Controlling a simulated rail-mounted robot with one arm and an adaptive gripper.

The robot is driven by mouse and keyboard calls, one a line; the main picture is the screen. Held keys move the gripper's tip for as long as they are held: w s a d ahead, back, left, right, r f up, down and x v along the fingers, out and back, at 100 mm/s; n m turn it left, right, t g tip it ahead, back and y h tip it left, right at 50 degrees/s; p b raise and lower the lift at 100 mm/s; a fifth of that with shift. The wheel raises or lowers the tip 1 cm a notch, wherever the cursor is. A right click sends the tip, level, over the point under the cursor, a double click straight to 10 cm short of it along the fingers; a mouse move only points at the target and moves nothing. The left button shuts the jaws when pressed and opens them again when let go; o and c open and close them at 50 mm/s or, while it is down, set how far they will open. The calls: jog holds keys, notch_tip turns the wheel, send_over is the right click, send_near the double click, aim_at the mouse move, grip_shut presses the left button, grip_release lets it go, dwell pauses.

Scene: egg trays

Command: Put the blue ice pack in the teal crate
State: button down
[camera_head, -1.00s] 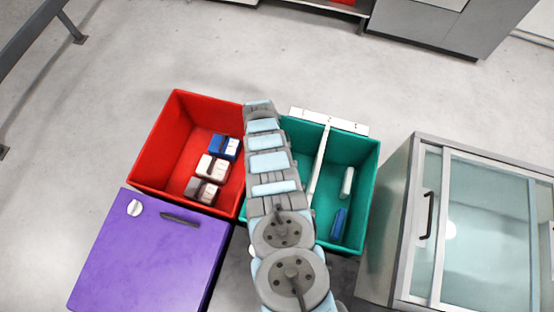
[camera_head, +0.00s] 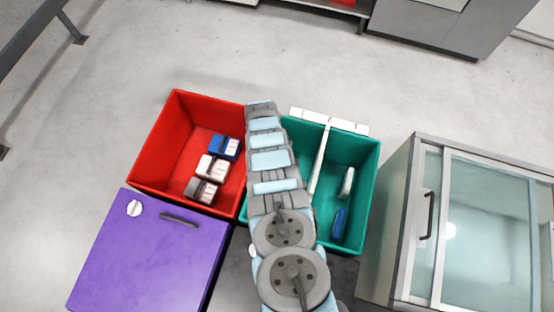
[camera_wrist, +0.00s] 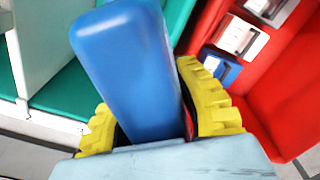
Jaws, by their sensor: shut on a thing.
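My gripper (camera_wrist: 152,105) has yellow ribbed fingers and is shut on a blue ice pack (camera_wrist: 122,58), a smooth rounded slab that sticks up between them in the wrist view. The teal crate (camera_head: 352,150) stands right of my arm in the head view, with a white divider (camera_head: 320,160) across it; part of it shows at left in the wrist view (camera_wrist: 62,95). In the head view my arm covers the crate's left part and hides the gripper and held pack. The height of the pack over the crates cannot be told.
A red crate (camera_head: 163,150) with a blue-and-white box (camera_head: 224,147) and other small boxes stands left of the teal one. A white item (camera_head: 347,182) and another blue item (camera_head: 339,222) lie in the teal crate's right compartment. A purple box (camera_head: 145,255) and glass-topped cabinet (camera_head: 480,225) stand nearby.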

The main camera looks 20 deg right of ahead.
jog(key=shift+s+d+f, duration=0.1)
jog(key=shift+d+f, duration=0.1)
jog(key=shift+s+d+f+m+b, duration=0.1)
jog(key=shift+s+d+m+b, duration=0.05)
jog(key=shift+d+m+b, duration=0.3)
jog(key=s+d+f+m+b, duration=0.1)
jog(key=s+f+m+b, duration=0.1)
jog(key=s+m+b, duration=0.35)
jog(key=shift+m, duration=0.4)
jog(key=shift+s+d+f+b, duration=0.1)
jog(key=shift+f+b, duration=7.15)
jog(key=shift+f, duration=2)
jog(key=shift+s+d+f+b, duration=0.1)
jog(key=shift+f+b, duration=7.1)
jog(key=shift+f, duration=2.05)
jog(key=shift+w+f+b, duration=0.1)
jog(key=shift+f+b, duration=0.25)
jog(key=shift+f, duration=0.1)
jog(key=c, duration=0.8)
grip_release()
